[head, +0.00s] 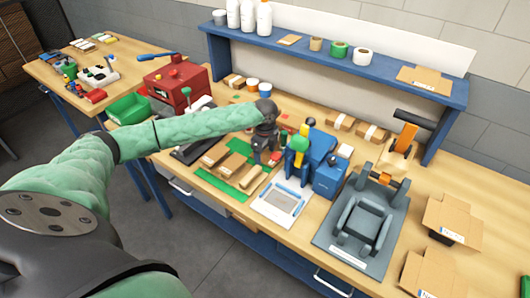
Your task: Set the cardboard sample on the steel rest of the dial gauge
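My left arm reaches in from the left over the bench. Its dark gripper (264,153) points down at the right edge of a green mat (207,178). Whether its fingers are open or closed on something is too small to tell. Flat brown cardboard pieces (235,164) lie on the mat, left of and below the gripper. I cannot tell which is the sample. The dial gauge and its steel rest cannot be made out for certain. A blue device with a green and yellow upper part (298,150) stands just right of the gripper. My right gripper is not in view.
A pale flat plate (283,203) lies in front of the blue device. A grey fixture (365,222) stands to its right, with open cardboard boxes (455,216) beyond. A red machine (178,85) and green bin (128,108) stand left. A blue shelf (335,68) spans the back.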

